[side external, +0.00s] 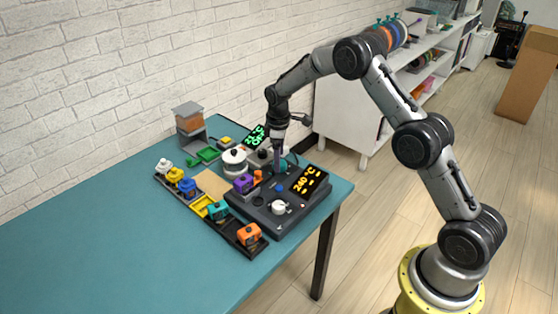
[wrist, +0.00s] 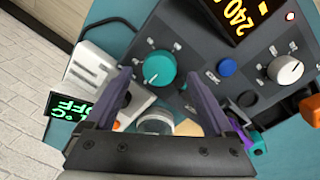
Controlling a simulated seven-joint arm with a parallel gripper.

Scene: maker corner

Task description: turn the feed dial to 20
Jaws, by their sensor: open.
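A dark control panel (side external: 262,212) stands at the right end of the table. In the wrist view it carries a teal dial (wrist: 158,68) with a pale pointer mark and a white-grey dial (wrist: 287,70). The white-grey dial (side external: 278,207) also shows at the panel's front in the side view. Marks around both dials are too small to read, so I cannot tell which is the feed dial. My gripper (wrist: 156,78) is open and points down at the panel (side external: 278,170). In the wrist view the teal dial appears between its fingertips; contact cannot be told.
A display (side external: 310,181) reads 240 °C. A blue button (wrist: 228,67) lies between the dials. A green-lettered OFF display (wrist: 70,104) stands behind. Purple, teal and orange (side external: 248,234) blocks and a white round pot (side external: 235,162) crowd the panel's left. The table's left is clear.

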